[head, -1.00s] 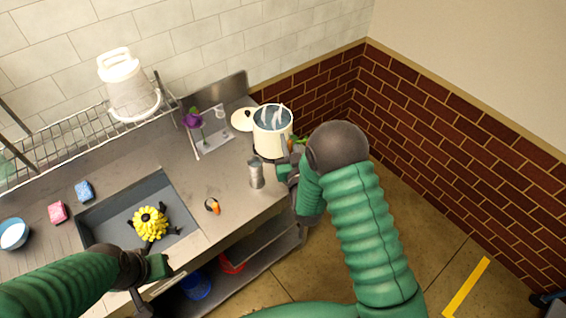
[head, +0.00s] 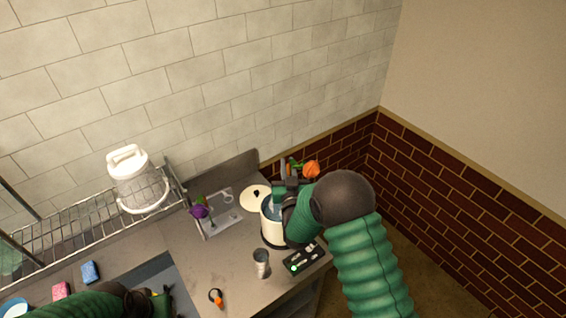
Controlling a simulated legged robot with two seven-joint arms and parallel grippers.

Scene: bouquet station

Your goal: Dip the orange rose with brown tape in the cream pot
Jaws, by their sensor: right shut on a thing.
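The cream pot (head: 272,233) stands on the counter's right part with liquid inside; my right gripper and arm hide part of its opening.
A cream lid (head: 255,197) lies behind the pot. A metal rack (head: 222,212) with a purple flower (head: 198,211) is left of it. A metal cup (head: 261,262) and dark control panel (head: 304,260) are in front. An orange-and-black object (head: 216,298) lies nearer.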

